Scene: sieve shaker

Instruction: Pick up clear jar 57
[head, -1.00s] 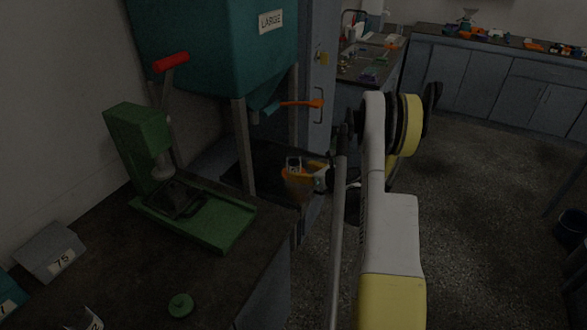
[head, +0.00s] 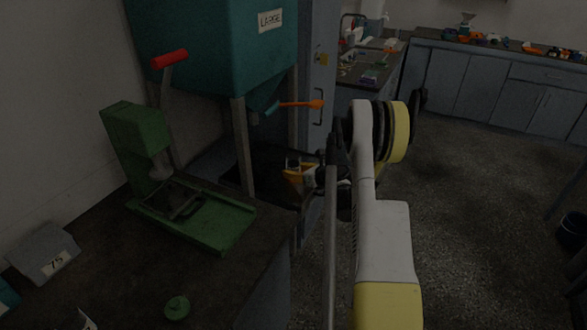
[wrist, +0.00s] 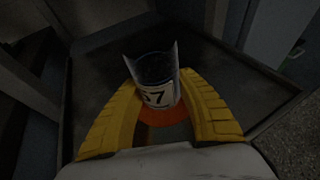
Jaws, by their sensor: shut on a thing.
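Clear jar 57 (wrist: 157,92) stands between the two yellow fingers of my gripper (wrist: 158,78) in the wrist view. Its pale label with dark digits faces the camera, and an orange part shows below it. The fingers are shut on its sides. In the head view my gripper (head: 301,173) is beneath the teal hopper's spout, at the dark shelf. The jar there is small, dark and mostly hidden by the gripper. I cannot tell whether its base still touches the shelf.
The teal hopper (head: 215,50) marked LARGE hangs above, with metal legs (head: 243,145) close to my gripper and an orange lever (head: 302,104). A green press (head: 205,222) stands on the left bench (head: 235,270). A blue-grey cabinet (head: 318,75) is behind. Open floor lies right.

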